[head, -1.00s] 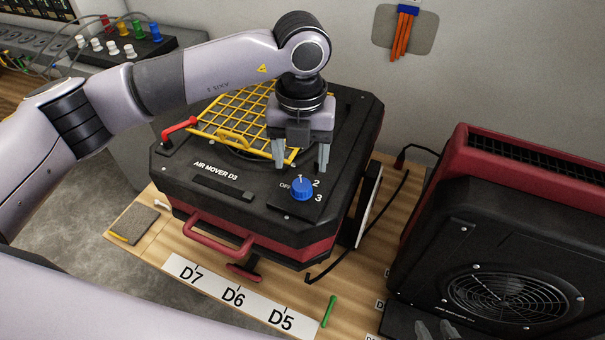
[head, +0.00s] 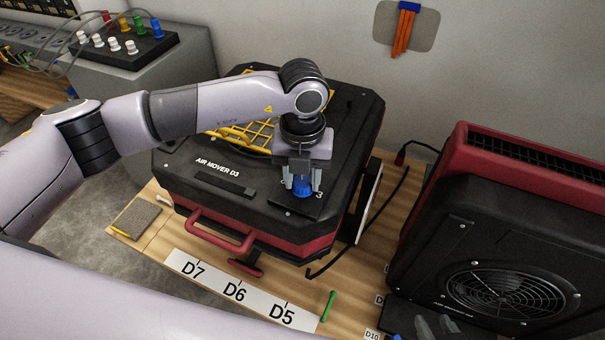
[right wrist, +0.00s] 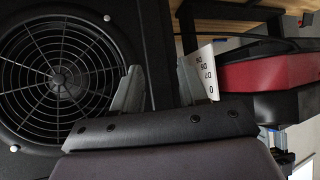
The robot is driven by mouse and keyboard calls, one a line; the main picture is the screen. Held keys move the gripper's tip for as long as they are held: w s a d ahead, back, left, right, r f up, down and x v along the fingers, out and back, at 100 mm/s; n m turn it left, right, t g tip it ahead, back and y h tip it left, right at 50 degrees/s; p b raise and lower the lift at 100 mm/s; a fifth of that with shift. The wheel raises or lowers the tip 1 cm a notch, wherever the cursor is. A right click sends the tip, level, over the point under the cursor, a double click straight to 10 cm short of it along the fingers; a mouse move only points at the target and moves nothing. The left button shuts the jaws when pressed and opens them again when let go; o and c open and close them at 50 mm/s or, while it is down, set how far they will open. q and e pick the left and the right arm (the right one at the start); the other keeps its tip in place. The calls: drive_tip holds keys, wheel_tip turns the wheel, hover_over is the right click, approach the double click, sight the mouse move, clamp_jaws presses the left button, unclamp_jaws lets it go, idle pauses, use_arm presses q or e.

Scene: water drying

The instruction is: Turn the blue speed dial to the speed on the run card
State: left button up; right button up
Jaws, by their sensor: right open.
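The blue speed dial (head: 302,187) sits on the black top panel of the air mover D3 (head: 190,185). My left gripper (head: 302,183) is down at the dial, with one finger on each side of it and closed in against it. The gripper hides most of the dial's scale and its pointer; only the "3" shows. My right gripper (head: 436,326) shows at the bottom edge beside the other air mover. In the right wrist view its fingers (right wrist: 165,88) are apart and empty. I cannot make out a run card in either view.
A second red and black air mover (head: 500,250) stands at the right. A strip marked D7, D6, D5 (head: 240,292) and a green stick (head: 328,306) lie in front. A grey pad (head: 135,221) lies at the left. My left arm covers part of the yellow grille (head: 250,137).

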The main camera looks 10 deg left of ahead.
use_arm(q)
drive_tip(key=m+b, duration=0.2)
drive_tip(key=b, duration=0.1)
drive_tip(key=shift+f+m, duration=0.2)
drive_tip(key=shift+m, duration=0.1)
drive_tip(key=m+b, duration=0.3)
drive_tip(key=shift+m, duration=0.3)
drive_tip(key=shift+m+b, duration=0.45)
drive_tip(key=shift+m, duration=0.05)
drive_tip(key=m+b, duration=0.2)
drive_tip(key=m, duration=0.1)
drive_tip(key=shift+r, duration=0.1)
drive_tip(key=shift+r+m+b, duration=0.1)
drive_tip(key=shift+m+b, duration=0.35)
drive_tip(key=shift+m, duration=0.25)
drive_tip(key=o, duration=1.1)
drive_tip(key=shift+c, duration=0.2)
